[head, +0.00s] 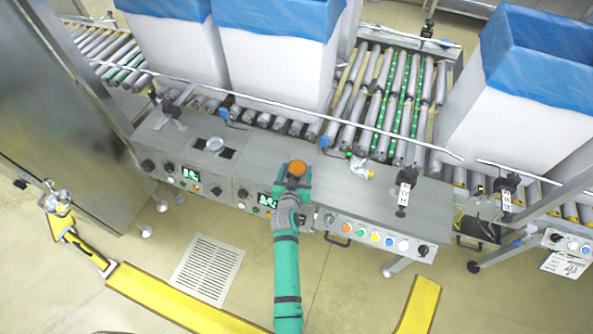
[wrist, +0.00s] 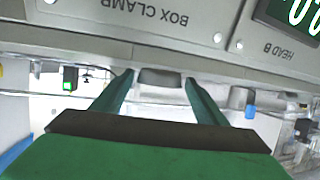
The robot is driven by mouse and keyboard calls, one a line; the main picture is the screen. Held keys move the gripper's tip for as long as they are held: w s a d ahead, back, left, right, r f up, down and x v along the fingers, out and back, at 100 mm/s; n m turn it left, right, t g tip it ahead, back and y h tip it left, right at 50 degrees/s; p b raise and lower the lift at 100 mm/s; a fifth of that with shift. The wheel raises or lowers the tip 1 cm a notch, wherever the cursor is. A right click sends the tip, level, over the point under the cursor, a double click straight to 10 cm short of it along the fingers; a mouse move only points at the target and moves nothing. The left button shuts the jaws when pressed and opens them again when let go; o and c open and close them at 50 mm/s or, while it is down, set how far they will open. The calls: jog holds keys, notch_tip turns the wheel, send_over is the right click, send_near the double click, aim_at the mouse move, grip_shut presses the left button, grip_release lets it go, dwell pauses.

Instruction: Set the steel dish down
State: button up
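A small round silver dish (head: 214,144), which looks like the steel dish, rests on the console's top at left, beside dark square openings. My gripper (head: 296,174) is to its right, near the console's front edge and apart from the dish. A round orange-brown piece (head: 297,167) shows at the fingertips. In the wrist view the two teal fingers of my gripper (wrist: 160,77) stand apart, with a dark grey block (wrist: 160,79) between their tips. Whether the fingers press on this block is unclear. The dish is not recognisable in the wrist view.
The grey console (head: 330,190) has displays, buttons and knobs on its front. A shiny crumpled-looking piece (head: 362,169) and a black clamp (head: 407,180) stand on it at right. Behind are roller conveyors (head: 385,100) and white boxes with blue liners (head: 275,65). Console top between dish and gripper looks clear.

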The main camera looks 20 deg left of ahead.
jog(key=shift+r, duration=0.1)
jog(key=shift+s+r, duration=0.1)
jog(key=s+d+r, duration=0.2)
jog(key=s+d, duration=0.2)
jog(key=s, duration=0.6)
jog(key=s+d+r, duration=0.1)
jog(key=s+d, duration=0.4)
jog(key=s, duration=0.5)
jog(key=s+d+r, duration=0.2)
jog(key=s+d, duration=0.2)
jog(key=s, duration=0.6)
jog(key=s+d+r+m+h, duration=0.1)
jog(key=s+d+r, duration=0.2)
jog(key=s+r, duration=0.3)
jog(key=s+d+r+m+t+h, duration=0.1)
jog(key=s+d+r, duration=0.2)
jog(key=s+r, duration=0.3)
jog(key=s, duration=0.3)
jog(key=shift+r+t, duration=0.3)
jog(key=shift+r, duration=0.05)
jog(key=shift+w, duration=0.1)
